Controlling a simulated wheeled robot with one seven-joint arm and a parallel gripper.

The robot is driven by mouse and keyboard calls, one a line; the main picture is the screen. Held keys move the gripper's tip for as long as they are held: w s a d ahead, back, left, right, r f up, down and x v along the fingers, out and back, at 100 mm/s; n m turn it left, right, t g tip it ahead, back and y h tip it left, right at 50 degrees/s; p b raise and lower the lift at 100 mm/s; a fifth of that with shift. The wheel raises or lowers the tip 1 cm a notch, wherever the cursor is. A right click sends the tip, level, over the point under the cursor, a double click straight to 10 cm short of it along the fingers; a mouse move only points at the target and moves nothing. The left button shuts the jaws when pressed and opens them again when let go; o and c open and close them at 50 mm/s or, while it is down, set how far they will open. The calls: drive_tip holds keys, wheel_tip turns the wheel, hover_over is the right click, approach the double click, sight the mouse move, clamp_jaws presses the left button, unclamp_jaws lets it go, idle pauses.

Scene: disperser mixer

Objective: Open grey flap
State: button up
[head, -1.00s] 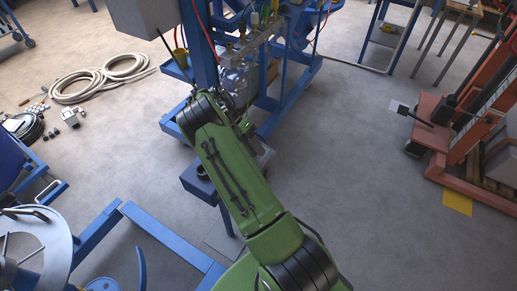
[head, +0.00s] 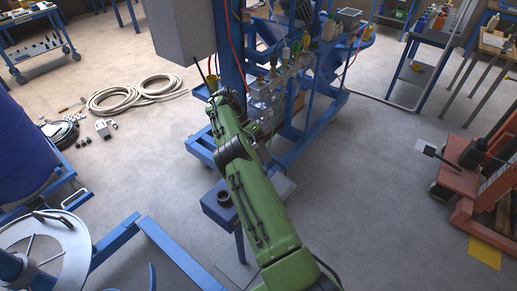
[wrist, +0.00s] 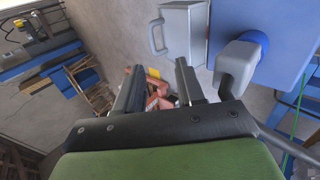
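In the wrist view, a light grey flap-like panel (wrist: 186,32) with a grey handle (wrist: 157,37) on its left side is beyond my fingertips at the top. I cannot tell for sure that it is the task's flap. My gripper (wrist: 158,68) is open and empty, its two dark fingers apart and not touching the panel. In the head view my green arm reaches towards the blue machine frame (head: 229,45), and the arm hides my gripper.
In the wrist view, a blue panel (wrist: 275,25) with a grey knob-like part (wrist: 238,62) is close on the right. In the head view, a grey cabinet (head: 180,30) stands by the column and a small blue stand (head: 222,205) beside my arm.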

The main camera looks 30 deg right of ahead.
drive_tip(key=shift+w+a+r+p, duration=0.1)
drive_tip(key=shift+w+r+p, duration=0.3)
drive_tip(key=shift+r, duration=0.25)
drive_tip(key=shift+c, duration=0.3)
